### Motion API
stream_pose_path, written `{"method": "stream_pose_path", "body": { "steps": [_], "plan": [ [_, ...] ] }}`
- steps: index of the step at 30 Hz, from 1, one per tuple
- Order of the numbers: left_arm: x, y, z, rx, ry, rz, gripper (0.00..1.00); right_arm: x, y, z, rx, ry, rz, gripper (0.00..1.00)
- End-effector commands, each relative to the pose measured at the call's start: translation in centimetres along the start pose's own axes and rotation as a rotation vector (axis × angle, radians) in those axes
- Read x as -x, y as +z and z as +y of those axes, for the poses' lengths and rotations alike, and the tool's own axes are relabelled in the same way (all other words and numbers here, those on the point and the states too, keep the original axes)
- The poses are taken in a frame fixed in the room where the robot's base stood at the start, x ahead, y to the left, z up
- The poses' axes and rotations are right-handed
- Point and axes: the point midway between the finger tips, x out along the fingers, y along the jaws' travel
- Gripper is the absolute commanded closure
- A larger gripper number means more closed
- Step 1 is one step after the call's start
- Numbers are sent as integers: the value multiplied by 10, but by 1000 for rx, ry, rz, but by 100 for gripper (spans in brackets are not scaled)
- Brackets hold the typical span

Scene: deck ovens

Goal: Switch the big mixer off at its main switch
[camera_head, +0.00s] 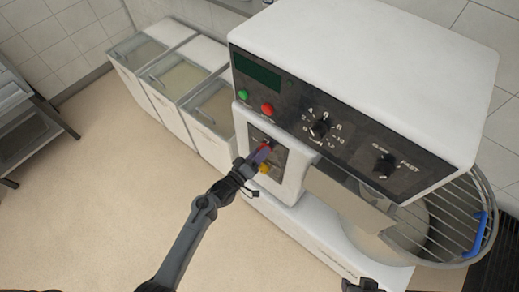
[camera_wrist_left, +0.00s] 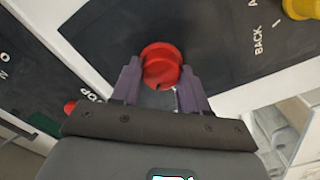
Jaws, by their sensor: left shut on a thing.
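The big mixer (camera_head: 370,50) is a white machine with a dark control panel. Its red main switch knob (camera_head: 268,146) sits on a small dark plate on the column below the panel. The same red knob (camera_wrist_left: 161,60) shows in the left wrist view between the two purple fingers. My left gripper (camera_head: 259,155) is shut on the red knob, a finger on each side. The marks around the knob are mostly hidden or too small to read. A dark part at the bottom edge of the head view may be my right gripper (camera_head: 363,286); its jaws cannot be made out.
A yellow knob (camera_head: 264,168) sits just below the red one. Green (camera_head: 243,94) and red (camera_head: 267,109) buttons and two black dials are on the panel above. The bowl with its wire guard (camera_head: 455,215) is at right. White bins (camera_head: 190,110) stand behind; the floor at left is clear.

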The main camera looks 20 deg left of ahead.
Motion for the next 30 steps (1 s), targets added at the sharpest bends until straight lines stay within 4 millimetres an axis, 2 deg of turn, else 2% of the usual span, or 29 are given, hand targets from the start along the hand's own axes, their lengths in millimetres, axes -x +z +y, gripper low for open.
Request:
{"method": "stream_pose_path", "body": {
  "steps": [1, 6, 18, 30],
  "plan": [
    [0, -2, 2, 45, -2, 0, 86, 8, -2, 0, 0, 0, 0, 57],
    [-1, -2, 2, 207, -1, 0, 86, 19, -6, 1, 0, 0, 0, 57],
    [0, 0, 0, 538, 0, 0, 86, 38, -12, 1, -3, -2, 1, 57],
    [0, 1, -2, 694, 0, 0, 86, 45, -15, 0, -7, -5, 2, 57]
  ]
}}
